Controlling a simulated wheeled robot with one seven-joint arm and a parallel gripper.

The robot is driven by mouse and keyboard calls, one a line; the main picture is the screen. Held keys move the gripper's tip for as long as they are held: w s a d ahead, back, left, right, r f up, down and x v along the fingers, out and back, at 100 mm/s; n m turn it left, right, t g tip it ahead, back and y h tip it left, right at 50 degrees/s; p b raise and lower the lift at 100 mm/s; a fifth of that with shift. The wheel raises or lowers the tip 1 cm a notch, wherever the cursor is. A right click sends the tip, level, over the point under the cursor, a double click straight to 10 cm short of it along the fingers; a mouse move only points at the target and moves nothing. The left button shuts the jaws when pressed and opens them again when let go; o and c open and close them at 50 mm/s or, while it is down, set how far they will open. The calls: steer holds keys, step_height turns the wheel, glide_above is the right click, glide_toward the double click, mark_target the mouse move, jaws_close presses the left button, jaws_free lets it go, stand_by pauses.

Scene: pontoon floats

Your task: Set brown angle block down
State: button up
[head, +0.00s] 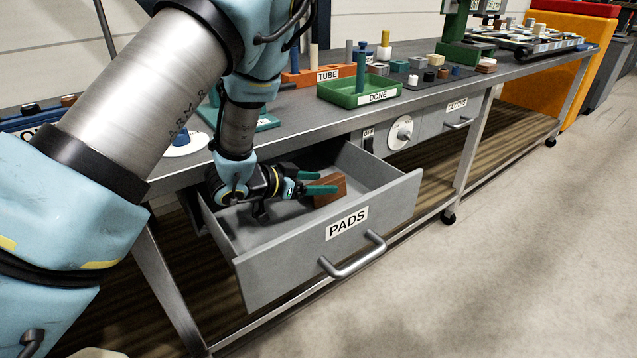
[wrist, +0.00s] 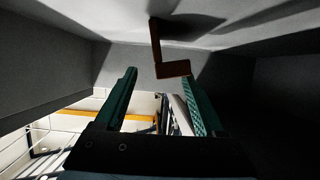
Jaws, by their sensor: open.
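The brown angle block (head: 329,193) is inside the open grey drawer labelled PADS (head: 292,255), partly hidden by my gripper's fingers. In the wrist view the L-shaped block (wrist: 174,69) shows past the fingertips, between their lines, with a dark shadow beside it on the grey drawer surface. My gripper (head: 328,182) reaches low into the drawer with its green fingers spread. In the wrist view the gripper (wrist: 160,76) is open, with a clear gap between the fingers and nothing held. Whether a finger touches the block cannot be told.
The drawer walls stand close around my gripper, under the grey workbench (head: 300,110). On the bench are a green DONE tray (head: 378,97), an orange TUBE rack (head: 327,75) and several small blocks. The floor to the right is clear.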

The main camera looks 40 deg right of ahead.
steer(key=shift+w+a+r, duration=0.1)
steer(key=shift+a+r, duration=0.1)
steer(key=shift+a, duration=0.15)
steer(key=b+v, duration=0.1)
steer(key=v, duration=0.5)
steer(key=shift+a+r, duration=0.15)
steer(key=shift+a, duration=0.15)
steer(key=shift+r, duration=0.1)
